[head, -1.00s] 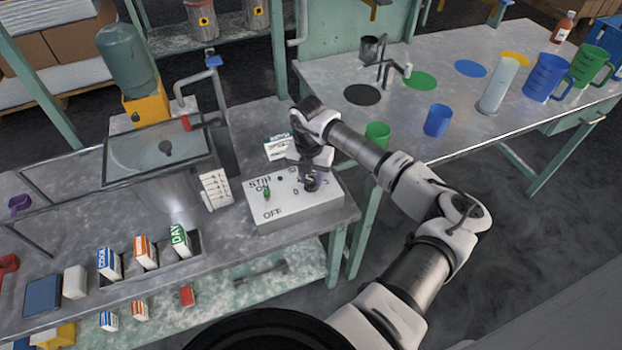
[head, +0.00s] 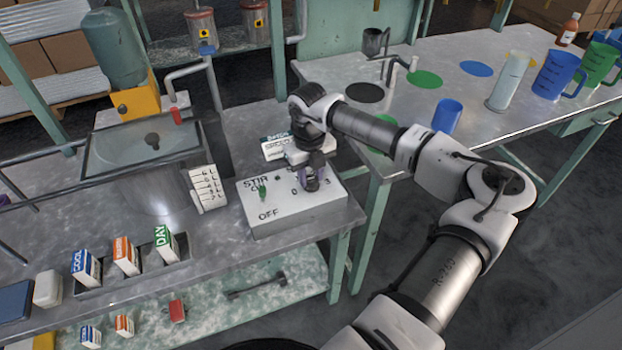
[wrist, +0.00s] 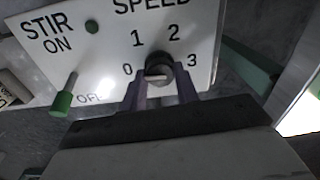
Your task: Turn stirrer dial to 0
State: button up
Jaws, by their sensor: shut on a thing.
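The white stirrer box (head: 295,213) sits on the metal bench, with STIR, ON and OFF lettering on its top. The dark round speed dial (wrist: 158,66) shows in the wrist view amid the numbers 0, 1, 2 and 3. A pale mark shows on its near side; I cannot tell which number it points to. My gripper (wrist: 160,88) has its purple fingers on either side of the dial, shut on it. In the head view my gripper (head: 312,182) is over the box's right part and hides the dial. The green-tipped stir switch (wrist: 63,101) stands left of the dial.
A small white-and-green box (head: 275,147) stands behind the stirrer box. A glass-topped tank (head: 140,152) and a white lettered card (head: 206,188) are to the left. The right table (head: 400,110) holds cups and coloured discs.

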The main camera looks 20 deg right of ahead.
aim_at(309, 179)
jog(key=shift+n, duration=0.5)
jog(key=o, duration=1)
jog(key=shift+c, duration=0.2)
notch_tip(309, 179, up, 14)
jog(key=b, duration=0.2)
jog(key=shift+a, duration=0.25)
